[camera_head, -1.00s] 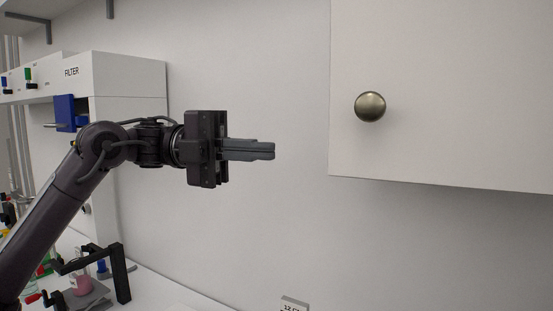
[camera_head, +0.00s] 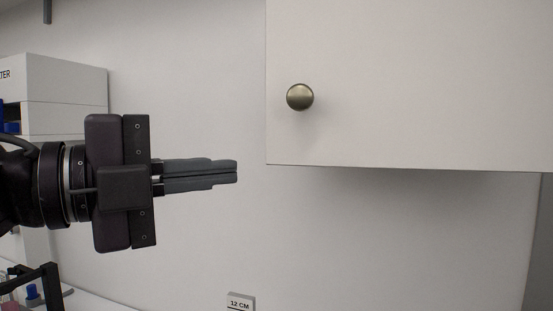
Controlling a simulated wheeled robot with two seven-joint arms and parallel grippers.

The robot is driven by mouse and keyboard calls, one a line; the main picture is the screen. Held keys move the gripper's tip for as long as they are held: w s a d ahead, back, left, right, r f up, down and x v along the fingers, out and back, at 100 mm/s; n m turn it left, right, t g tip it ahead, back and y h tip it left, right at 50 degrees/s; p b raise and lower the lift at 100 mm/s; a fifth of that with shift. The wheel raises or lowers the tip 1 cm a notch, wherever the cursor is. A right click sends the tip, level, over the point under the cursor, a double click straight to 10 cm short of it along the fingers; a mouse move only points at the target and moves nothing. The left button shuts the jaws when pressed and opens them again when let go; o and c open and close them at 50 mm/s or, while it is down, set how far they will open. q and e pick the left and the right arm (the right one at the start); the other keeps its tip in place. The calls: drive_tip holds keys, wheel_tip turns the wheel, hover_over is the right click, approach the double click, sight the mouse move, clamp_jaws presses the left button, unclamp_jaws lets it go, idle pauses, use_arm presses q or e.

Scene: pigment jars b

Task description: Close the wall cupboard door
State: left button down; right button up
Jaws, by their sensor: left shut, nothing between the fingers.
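The wall cupboard door (camera_head: 420,90) is a plain white panel at the upper right, with a round brass-coloured knob (camera_head: 300,97) near its lower left corner. Its front faces me and looks flat; I cannot tell from this view whether it stands ajar. My left gripper (camera_head: 236,172) comes in from the left with its fingers shut together and empty. The fingertips point right, a little left of the door's left edge and just below its bottom edge in the picture, apart from the knob. My right gripper is not in view.
A white filter unit (camera_head: 68,95) stands at the left behind my left arm. A black stand (camera_head: 45,285) is on the counter at the lower left. A small "12 CM" block (camera_head: 241,301) shows at the bottom. The wall below the door is clear.

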use_arm(q)
drive_tip(key=p, duration=0.4)
approach(310, 161)
drive_tip(key=s+d, duration=0.1)
drive_tip(key=d, duration=0.3)
drive_tip(key=w, duration=0.1)
drive_tip(key=w+p, duration=0.1)
drive_tip(key=w, duration=0.1)
drive_tip(key=shift+w+d+r, duration=0.15)
drive_tip(key=shift+w+d, duration=0.05)
drive_tip(key=shift+d, duration=0.2)
drive_tip(key=shift+w+p, duration=0.3)
drive_tip(key=shift+w, duration=0.1)
drive_tip(key=shift+d, duration=0.1)
